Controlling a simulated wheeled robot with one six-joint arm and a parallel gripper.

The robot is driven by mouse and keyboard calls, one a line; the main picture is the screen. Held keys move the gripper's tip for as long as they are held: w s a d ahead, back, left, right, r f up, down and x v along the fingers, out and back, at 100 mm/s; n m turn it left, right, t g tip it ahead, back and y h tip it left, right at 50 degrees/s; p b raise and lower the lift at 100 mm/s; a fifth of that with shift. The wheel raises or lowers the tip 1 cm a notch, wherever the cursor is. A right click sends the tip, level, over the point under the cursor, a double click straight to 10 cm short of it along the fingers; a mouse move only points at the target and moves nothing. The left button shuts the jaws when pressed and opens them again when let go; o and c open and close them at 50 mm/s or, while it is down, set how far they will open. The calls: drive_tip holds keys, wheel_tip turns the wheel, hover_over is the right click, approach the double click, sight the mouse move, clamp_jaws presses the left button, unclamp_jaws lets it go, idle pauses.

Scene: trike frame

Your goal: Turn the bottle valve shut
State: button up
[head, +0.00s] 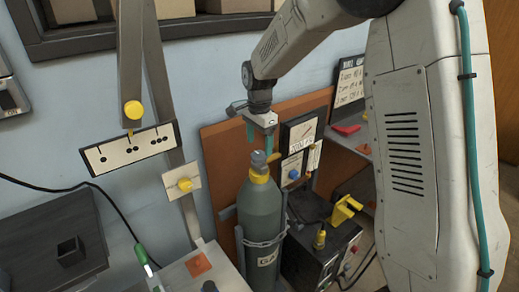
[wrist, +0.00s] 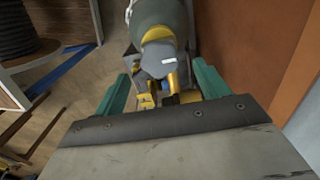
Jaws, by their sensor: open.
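The gas bottle (head: 259,215) is a grey-green cylinder standing upright in a holder with a chain around it. Its valve (head: 258,160) has a grey top above a yellow collar (head: 259,176). In the wrist view the grey valve top (wrist: 160,60) shows near the bottle's shoulder (wrist: 158,14), with brass-yellow parts below it. My gripper (head: 260,143) points down just above the valve. Its teal fingers are apart and nothing is held between them. In the wrist view the gripper (wrist: 162,84) has one finger on each side of the brass parts; contact is not visible.
An orange-brown panel (head: 226,160) stands close behind the bottle, with a gauge box (head: 300,135) on it. A dark machine (head: 318,250) with a yellow handle sits right of the bottle. A grey table (head: 205,270) is at front left.

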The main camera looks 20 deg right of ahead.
sight(259, 154)
wheel_tip(259, 154, up, 4)
drive_tip(key=shift+r, duration=0.1)
idle(0.5)
drive_tip(key=shift+n, duration=0.4)
drive_tip(key=s+d+r+n, duration=0.1)
drive_tip(key=s+n, duration=0.3)
drive_tip(key=s, duration=0.8)
drive_tip(key=s+d+r+n, duration=0.1)
drive_tip(key=s+r+n, duration=0.3)
drive_tip(key=s, duration=0.9)
drive_tip(key=s+d+r+n+t, duration=0.1)
drive_tip(key=s+n, duration=0.4)
drive_tip(key=s, duration=0.7)
drive_tip(key=shift+s+r+n, duration=0.4)
drive_tip(key=shift+r, duration=0.5)
